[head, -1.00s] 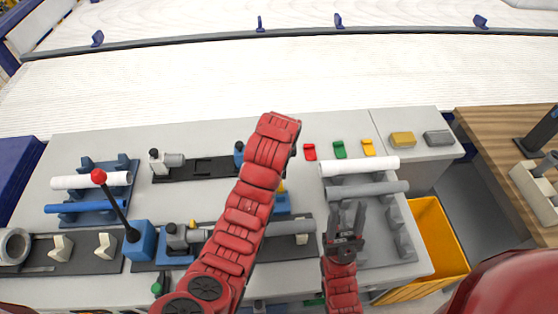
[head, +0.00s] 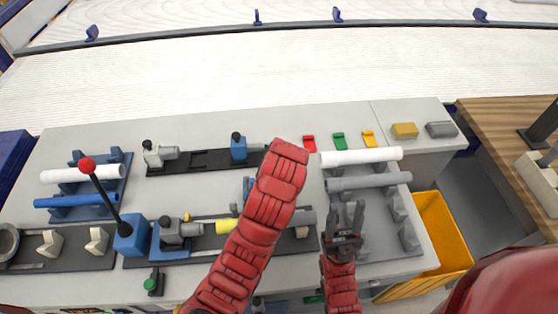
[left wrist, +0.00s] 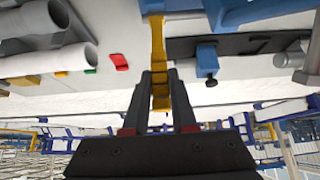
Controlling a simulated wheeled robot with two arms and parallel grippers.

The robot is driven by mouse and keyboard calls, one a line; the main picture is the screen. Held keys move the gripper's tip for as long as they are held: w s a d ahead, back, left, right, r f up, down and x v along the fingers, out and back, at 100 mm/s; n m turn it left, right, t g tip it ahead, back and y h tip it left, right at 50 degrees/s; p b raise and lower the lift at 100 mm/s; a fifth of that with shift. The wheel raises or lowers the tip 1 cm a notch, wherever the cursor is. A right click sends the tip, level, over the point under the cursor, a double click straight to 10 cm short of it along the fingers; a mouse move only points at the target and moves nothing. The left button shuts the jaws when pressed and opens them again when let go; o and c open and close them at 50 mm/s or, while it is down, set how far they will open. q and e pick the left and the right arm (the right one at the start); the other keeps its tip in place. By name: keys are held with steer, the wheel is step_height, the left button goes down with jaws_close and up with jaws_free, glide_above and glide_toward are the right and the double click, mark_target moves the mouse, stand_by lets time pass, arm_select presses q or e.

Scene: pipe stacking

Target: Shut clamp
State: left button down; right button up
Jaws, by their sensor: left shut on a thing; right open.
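In the left wrist view a yellow clamp lever (left wrist: 158,42) hangs from a blue clamp body (left wrist: 180,5) at the top edge. My left gripper (left wrist: 160,82) is shut on this lever, with its two dark fingers on either side. In the head view my red left forearm hides the left gripper and the lever. Only a bit of the blue clamp (head: 247,187) shows left of the arm. My right gripper (head: 345,216) is open and empty over the grey rack's left side.
A white pipe (head: 360,157) and a grey pipe (head: 368,182) lie on the grey rack (head: 375,240). A red-knobbed lever (head: 88,164) stands at left. Red, green and yellow pieces (head: 339,141) sit behind the rack. A yellow bin (head: 440,230) is at right.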

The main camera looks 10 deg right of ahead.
stand_by(0.3)
arm_select(q)
steer(key=c, duration=0.7)
jaws_free()
steer(key=p+v, duration=1.3)
steer(key=v, duration=0.4)
steer(key=shift+s+r, duration=0.15)
steer(key=shift+s, duration=0.05)
